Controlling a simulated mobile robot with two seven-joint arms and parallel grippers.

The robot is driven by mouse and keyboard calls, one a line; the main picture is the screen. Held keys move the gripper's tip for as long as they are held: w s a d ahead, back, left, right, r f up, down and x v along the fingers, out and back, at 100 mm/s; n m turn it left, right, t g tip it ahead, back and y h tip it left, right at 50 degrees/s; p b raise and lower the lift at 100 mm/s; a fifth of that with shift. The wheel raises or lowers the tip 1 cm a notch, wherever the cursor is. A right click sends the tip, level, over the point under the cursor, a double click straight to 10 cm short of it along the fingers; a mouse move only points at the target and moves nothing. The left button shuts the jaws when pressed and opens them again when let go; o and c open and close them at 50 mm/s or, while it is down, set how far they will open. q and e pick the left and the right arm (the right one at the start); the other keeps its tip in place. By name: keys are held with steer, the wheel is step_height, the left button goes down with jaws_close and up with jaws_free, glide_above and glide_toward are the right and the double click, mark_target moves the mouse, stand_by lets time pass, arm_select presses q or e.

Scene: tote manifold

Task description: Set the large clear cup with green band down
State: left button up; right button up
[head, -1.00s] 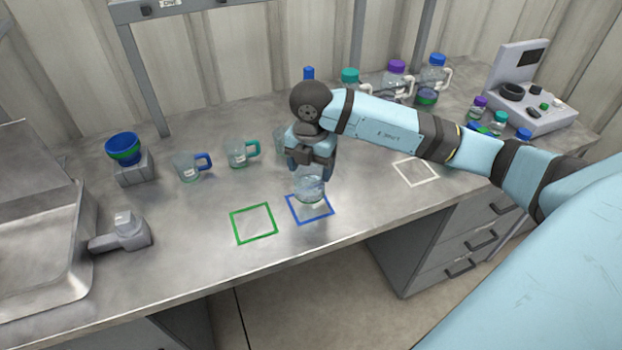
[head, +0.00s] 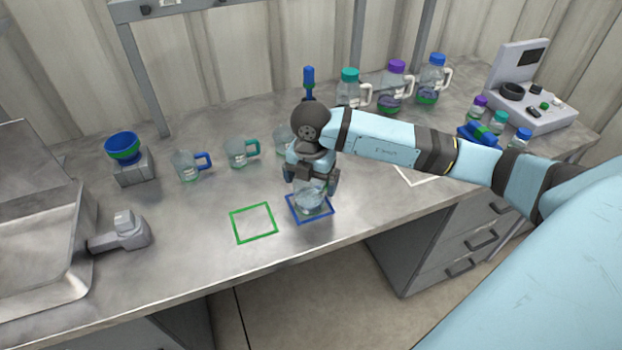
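The large clear cup (head: 311,203) stands upright inside the blue square outline (head: 324,217) on the metal bench. Its upper part is partly hidden by my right gripper, and its green band is hard to make out. My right gripper (head: 311,180) points down over the cup. Its dark fingers are spread on either side of the cup's upper part and look open. My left gripper is not in view.
A green square outline (head: 254,222) lies empty at left. Mugs with blue (head: 191,166) and teal (head: 241,152) handles stand behind it. A grey tool (head: 122,231) and a blue-green bowl (head: 123,148) are further left. Lidded jugs (head: 393,88) stand at the back right.

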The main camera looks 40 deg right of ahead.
steer(key=shift+r, duration=0.15)
step_height(320, 180, up, 12)
stand_by(0.5)
stand_by(0.4)
